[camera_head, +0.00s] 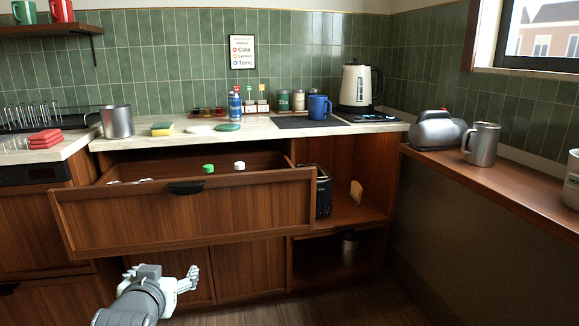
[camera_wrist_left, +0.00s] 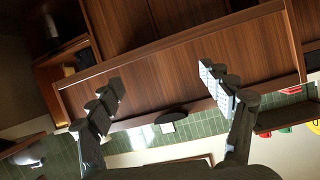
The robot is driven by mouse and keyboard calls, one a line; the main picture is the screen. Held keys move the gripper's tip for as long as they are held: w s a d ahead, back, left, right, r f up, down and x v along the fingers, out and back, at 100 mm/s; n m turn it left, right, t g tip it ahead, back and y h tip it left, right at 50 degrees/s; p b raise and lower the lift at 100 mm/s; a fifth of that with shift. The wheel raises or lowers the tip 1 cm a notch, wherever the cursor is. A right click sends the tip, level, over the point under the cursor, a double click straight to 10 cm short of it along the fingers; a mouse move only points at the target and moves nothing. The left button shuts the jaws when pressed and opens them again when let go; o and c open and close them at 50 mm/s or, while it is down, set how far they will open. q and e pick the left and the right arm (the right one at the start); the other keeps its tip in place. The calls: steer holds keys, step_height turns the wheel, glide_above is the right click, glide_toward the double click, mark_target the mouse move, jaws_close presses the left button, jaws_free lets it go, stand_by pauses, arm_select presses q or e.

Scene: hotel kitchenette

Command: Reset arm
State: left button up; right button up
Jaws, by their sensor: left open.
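My left gripper (camera_head: 189,279) is low in the head view, in front of the cabinet doors and below the open drawer (camera_head: 190,215). In the left wrist view my left gripper (camera_wrist_left: 162,90) is open, with its two fingers wide apart and nothing between them. The drawer front (camera_wrist_left: 185,62) lies beyond the fingers in that view, with its dark handle (camera_wrist_left: 172,116) showing between them. In the head view the dark handle (camera_head: 186,188) is at the top of the drawer front, above the gripper and apart from it. My right gripper is not in view.
The drawer is pulled out and holds bottles with a green cap (camera_head: 208,169) and a white cap (camera_head: 239,165). An open shelf (camera_head: 352,217) with a black toaster (camera_head: 323,193) is right of it. A wooden side counter (camera_head: 500,182) runs along the right. The floor (camera_head: 330,304) in front is clear.

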arm_select(q)
steer(key=s+f+m+g, duration=0.1)
steer(key=s+f+g, duration=0.1)
steer(key=s+f, duration=0.5)
steer(key=s+f+g, duration=0.3)
steer(key=s+f, duration=0.1)
steer(key=f, duration=0.7)
steer(key=s+a+f+m+g+h, duration=0.1)
steer(key=s+f+g, duration=0.4)
steer(key=s+f, duration=0.8)
steer(key=s+a, duration=0.1)
steer(key=s, duration=0.3)
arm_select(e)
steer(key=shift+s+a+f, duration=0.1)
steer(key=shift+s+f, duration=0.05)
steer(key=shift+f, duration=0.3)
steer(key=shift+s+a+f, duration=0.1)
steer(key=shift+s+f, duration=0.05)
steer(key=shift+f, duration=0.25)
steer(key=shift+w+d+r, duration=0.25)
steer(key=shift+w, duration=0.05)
